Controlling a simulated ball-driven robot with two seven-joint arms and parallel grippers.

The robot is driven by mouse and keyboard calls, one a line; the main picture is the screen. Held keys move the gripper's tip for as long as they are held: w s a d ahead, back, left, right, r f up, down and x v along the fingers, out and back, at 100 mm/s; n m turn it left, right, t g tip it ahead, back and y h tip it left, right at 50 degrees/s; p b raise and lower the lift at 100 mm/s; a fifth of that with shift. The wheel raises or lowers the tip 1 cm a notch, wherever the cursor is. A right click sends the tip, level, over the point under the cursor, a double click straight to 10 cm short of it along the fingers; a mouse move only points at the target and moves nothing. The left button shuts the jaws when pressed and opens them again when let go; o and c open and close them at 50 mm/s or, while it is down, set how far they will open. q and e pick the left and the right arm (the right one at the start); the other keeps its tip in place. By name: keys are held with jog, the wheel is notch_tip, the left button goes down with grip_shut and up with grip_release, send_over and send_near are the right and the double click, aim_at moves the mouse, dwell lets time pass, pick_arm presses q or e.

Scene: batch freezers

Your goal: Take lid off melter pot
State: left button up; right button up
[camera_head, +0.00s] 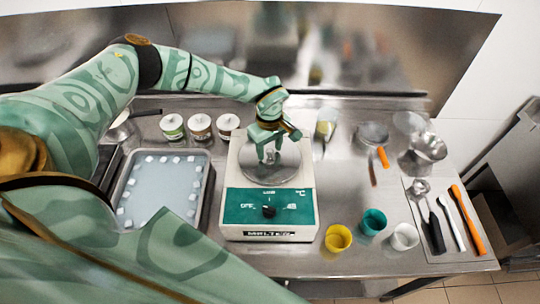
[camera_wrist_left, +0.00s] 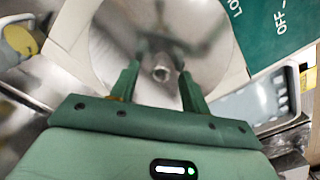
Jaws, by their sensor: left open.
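The melter (camera_head: 268,205) is a white box with a green front panel and a knob, standing on the steel counter. Its round metal lid (camera_head: 285,173) lies on top, and it fills the middle of the left wrist view (camera_wrist_left: 120,45). The small lid knob (camera_wrist_left: 161,74) shows between my fingers in that view. My left gripper (camera_head: 270,158) is open, pointing down over the lid with a finger on either side of the knob. I cannot tell whether the fingers touch it. The pot under the lid is hidden. My right gripper is not in view.
A tray (camera_head: 207,195) with small white cubes is left of the melter, with several small jars (camera_head: 200,127) behind. Yellow (camera_head: 338,238), teal (camera_head: 373,222) and white (camera_head: 404,237) cups stand front right. A utensil mat (camera_head: 418,215) is far right. Some bare counter lies right of the melter.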

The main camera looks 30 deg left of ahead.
pick_arm(q)
grip_shut()
jog(key=shift+r, duration=0.1)
